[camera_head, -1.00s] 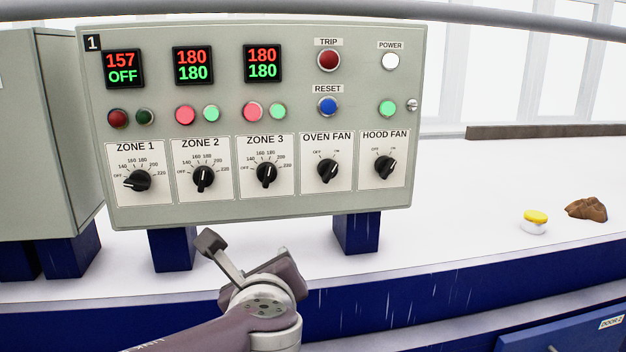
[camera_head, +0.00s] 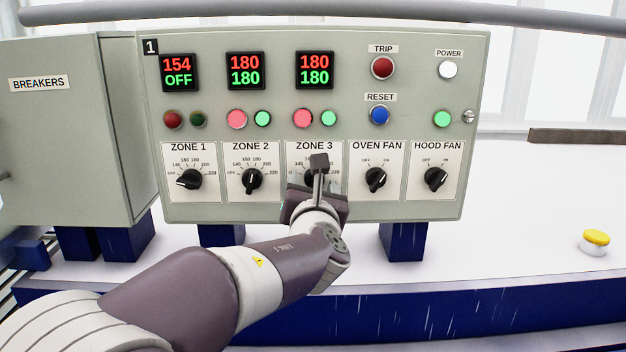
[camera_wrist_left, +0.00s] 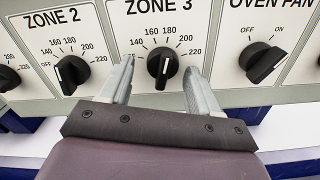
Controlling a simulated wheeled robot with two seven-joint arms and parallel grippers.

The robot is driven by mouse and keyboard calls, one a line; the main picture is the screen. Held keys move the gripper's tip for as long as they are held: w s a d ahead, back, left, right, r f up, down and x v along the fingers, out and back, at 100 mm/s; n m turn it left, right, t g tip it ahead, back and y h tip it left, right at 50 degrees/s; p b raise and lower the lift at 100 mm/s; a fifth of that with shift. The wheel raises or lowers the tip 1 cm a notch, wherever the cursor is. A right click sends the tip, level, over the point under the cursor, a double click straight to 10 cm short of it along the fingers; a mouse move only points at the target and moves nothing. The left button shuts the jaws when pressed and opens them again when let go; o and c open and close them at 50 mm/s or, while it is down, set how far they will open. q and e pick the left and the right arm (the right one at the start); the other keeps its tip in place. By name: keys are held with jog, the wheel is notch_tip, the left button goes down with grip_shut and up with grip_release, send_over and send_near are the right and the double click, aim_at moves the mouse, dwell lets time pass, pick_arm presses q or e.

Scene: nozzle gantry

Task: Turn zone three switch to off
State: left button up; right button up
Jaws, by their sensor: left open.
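The zone 3 switch is a black rotary knob, seen in the left wrist view (camera_wrist_left: 162,66) with its white pointer line up toward about 180. In the head view it is mostly hidden behind my left gripper (camera_head: 318,172). The zone 3 display (camera_head: 314,70) reads 180 over 180. My left gripper is open, with its two fingers (camera_wrist_left: 160,82) reaching toward the panel on either side of the knob. The fingertips look close to the panel; I cannot tell whether they touch the knob. My right gripper is not in view.
The zone 2 knob (camera_head: 252,180) is left of zone 3 and the oven fan knob (camera_head: 375,179) is right of it. The breakers cabinet (camera_head: 75,130) stands at left.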

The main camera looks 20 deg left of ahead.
pick_arm(q)
jog(key=shift+s+a, duration=0.1)
jog(key=shift+a, duration=0.1)
jog(key=shift+d, duration=0.25)
jog(key=shift+w+d, duration=0.15)
jog(key=shift+w, duration=0.1)
jog(key=c, duration=0.9)
jog(key=shift+f, duration=0.1)
jog(key=shift+c, duration=0.5)
jog(key=shift+f+b, duration=0.2)
jog(key=shift+b, duration=0.1)
